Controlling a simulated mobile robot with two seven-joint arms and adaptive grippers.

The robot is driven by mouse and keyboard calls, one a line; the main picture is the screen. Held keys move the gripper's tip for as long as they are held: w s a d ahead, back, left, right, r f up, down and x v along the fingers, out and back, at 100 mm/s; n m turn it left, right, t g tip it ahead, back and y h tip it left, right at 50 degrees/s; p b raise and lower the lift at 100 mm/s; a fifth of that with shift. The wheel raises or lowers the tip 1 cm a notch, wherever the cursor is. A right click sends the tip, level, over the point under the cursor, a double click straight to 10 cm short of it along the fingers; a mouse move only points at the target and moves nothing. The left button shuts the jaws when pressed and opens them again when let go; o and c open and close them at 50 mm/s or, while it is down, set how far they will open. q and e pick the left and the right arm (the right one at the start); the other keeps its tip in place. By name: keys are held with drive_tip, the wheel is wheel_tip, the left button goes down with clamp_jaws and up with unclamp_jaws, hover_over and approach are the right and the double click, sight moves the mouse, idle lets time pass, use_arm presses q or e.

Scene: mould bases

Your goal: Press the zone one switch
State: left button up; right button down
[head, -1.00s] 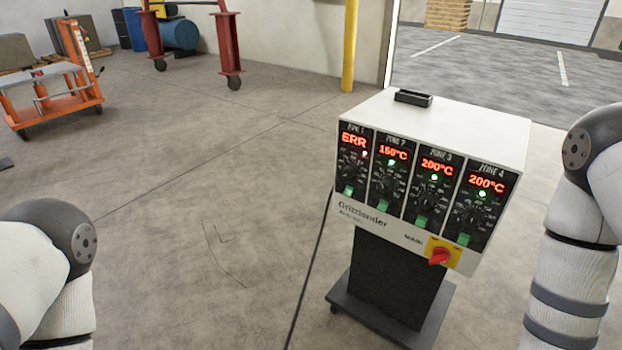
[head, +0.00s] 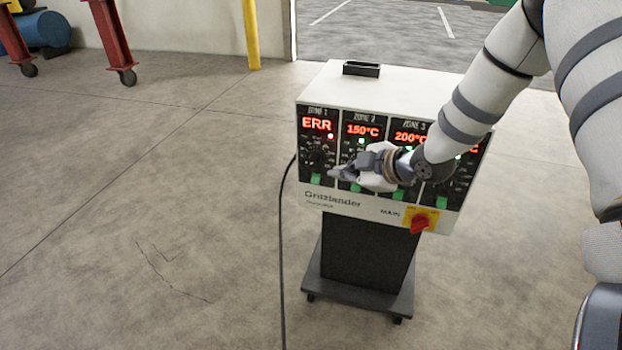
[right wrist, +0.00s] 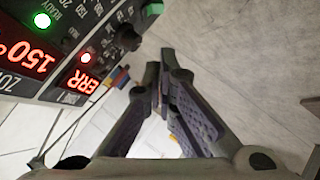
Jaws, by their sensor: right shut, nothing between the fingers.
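The control box (head: 330,80) has a zone 1 panel at its left end, with a red ERR display (head: 316,123) and a black knob (head: 318,155). The green zone one switch (head: 316,179) sits at the bottom of that panel. It also shows at the top of the right wrist view (right wrist: 151,8). My right gripper (head: 334,174) is shut and empty, in front of the panels, its tips just right of the switch in the head view. In the right wrist view its closed fingers (right wrist: 160,88) appear apart from the switch. My left gripper is out of view.
Other zone panels, partly hidden by my right arm, lie to the right. A red main switch (head: 420,222) is below them. The box stands on a wheeled base (head: 360,290), with a cable (head: 281,240) at its left. The floor to the left is open.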

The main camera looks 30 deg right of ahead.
drive_tip(key=b, duration=0.4)
approach(318, 179)
drive_tip(key=w+a+f, duration=0.2)
drive_tip(key=w, duration=0.1)
drive_tip(key=w+a+f, duration=0.1)
drive_tip(key=w, duration=0.1)
drive_tip(key=shift+a, duration=0.3)
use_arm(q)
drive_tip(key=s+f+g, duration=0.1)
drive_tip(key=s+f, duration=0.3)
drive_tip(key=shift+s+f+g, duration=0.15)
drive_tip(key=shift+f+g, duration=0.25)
use_arm(e)
drive_tip(key=shift+w+d+f, duration=0.15)
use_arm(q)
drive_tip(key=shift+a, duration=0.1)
